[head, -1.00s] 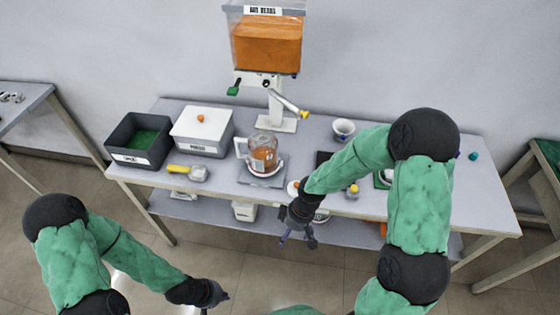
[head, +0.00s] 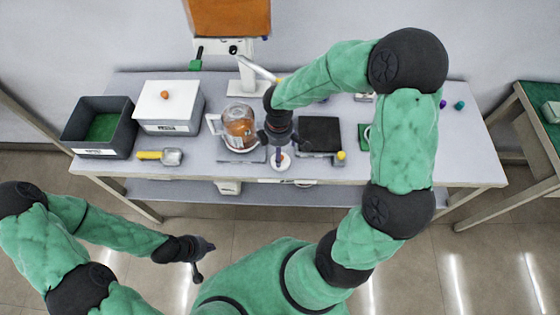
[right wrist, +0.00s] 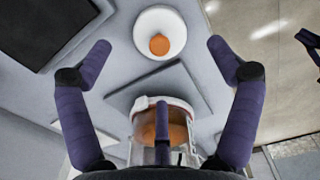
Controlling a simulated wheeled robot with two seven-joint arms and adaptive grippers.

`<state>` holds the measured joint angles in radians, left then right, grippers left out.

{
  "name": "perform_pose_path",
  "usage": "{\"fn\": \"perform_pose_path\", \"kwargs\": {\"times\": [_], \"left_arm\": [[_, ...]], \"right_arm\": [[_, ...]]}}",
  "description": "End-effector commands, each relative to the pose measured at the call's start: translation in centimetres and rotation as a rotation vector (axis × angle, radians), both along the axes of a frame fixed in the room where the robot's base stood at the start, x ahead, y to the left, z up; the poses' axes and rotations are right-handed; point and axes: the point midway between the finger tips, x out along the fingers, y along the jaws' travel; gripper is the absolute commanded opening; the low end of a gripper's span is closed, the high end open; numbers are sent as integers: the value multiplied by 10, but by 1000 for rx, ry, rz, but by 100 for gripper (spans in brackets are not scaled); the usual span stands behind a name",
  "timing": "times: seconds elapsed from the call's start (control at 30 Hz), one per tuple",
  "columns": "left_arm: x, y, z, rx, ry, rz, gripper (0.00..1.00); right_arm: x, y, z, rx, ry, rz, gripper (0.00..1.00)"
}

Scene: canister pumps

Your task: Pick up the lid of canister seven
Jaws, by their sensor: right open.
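A round white lid with an orange knob (right wrist: 159,44) lies on the table near its front edge. In the head view the lid (head: 281,164) shows just below my right gripper (head: 278,146). In the right wrist view my right gripper (right wrist: 158,62) is open and empty, its spread purple fingers on either side of the lid and apart from it. A clear canister with orange contents (head: 240,127) stands left of the lid; no number is readable on either. My left gripper (head: 203,249) hangs in front of the table; its jaws are too small to read.
A hopper of orange stuff (head: 228,14) stands behind the canister. A white box (head: 183,117) and a dark bin (head: 122,139) are at the left, with a yellow-handled scoop (head: 160,156) in front. A black square plate (head: 320,132) lies right of the lid.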

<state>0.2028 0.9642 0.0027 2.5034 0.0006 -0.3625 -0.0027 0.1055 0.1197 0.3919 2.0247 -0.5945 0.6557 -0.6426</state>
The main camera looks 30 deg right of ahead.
Motion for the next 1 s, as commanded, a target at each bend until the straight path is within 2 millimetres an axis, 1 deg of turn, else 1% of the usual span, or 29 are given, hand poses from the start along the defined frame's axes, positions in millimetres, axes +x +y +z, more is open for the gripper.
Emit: {"fn": "perform_pose_path", "kwargs": {"times": [0.17,0.3,0.43,0.5,0.7,0.77,0.8,0.87,0.9,1.0], "left_arm": [[0,0,-7,0,-1,0,0],[0,0,-19,0,-1,0,0],[0,0,-26,0,-1,0,0],[0,0,-27,0,-1,0,0],[0,0,-25,0,-1,0,0],[0,0,-25,0,-1,0,0],[0,0,-25,0,-1,0,0],[0,0,-25,0,-1,0,0],[0,0,-25,0,-1,0,0],[0,0,-25,0,-1,0,0]], "right_arm": [[-2,-1,-13,0,2,-1,91],[-5,-3,-34,1,2,-2,91],[-5,-3,-50,1,2,-1,91],[-4,-3,-53,1,0,-1,91],[-4,-3,-51,2,-1,-1,91],[-4,-3,-51,2,-1,-1,74],[-4,-3,-51,1,-1,-1,62],[-4,-3,-51,1,-1,-1,45],[-4,-3,-51,1,-1,-1,43],[-4,-3,-52,1,0,-1,43]]}}
